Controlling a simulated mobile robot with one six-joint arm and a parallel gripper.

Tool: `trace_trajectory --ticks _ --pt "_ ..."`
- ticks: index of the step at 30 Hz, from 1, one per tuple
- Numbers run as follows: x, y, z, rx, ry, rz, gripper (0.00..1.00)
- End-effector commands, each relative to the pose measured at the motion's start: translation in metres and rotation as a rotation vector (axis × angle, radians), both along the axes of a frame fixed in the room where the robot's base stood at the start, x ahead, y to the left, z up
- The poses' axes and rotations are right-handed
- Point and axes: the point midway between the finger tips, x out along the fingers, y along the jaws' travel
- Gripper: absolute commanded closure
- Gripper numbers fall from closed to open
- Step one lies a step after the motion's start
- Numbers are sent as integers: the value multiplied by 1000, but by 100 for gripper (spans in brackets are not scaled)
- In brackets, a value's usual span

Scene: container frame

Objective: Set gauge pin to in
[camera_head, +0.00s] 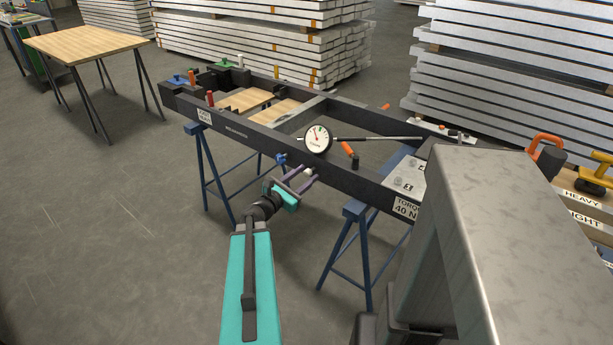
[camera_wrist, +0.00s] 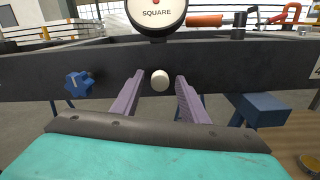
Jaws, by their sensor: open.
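A white round knob (camera_wrist: 160,80), which looks like the gauge pin's end, sits on the near side face of the dark frame beam (camera_wrist: 225,62), below the dial gauge (camera_wrist: 156,12). In the head view the knob (camera_head: 308,171) is small and close to my fingertips. My gripper (camera_wrist: 159,78) is open, with its two purple fingers pointing at the beam, one on each side of the knob as seen from the wrist. I cannot tell whether the fingertips reach past the knob's face. The round white dial (camera_head: 317,139) stands above the beam and reads SQUARE.
A blue star knob (camera_wrist: 79,85) is on the same beam face, left of my gripper. An orange-handled tool (camera_head: 349,150) lies right of the dial. Blue trestles (camera_head: 350,240) carry the frame. A wooden table (camera_head: 85,43) stands far left; the floor before the frame is clear.

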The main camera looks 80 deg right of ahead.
Motion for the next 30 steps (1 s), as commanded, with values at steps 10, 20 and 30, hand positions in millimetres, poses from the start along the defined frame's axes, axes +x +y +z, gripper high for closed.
trace_trajectory --ticks 10,20,30 --pt "19 37 0 1 1 3 60" --pt "28 53 3 3 1 -2 60" --pt "35 66 3 1 1 -1 60"
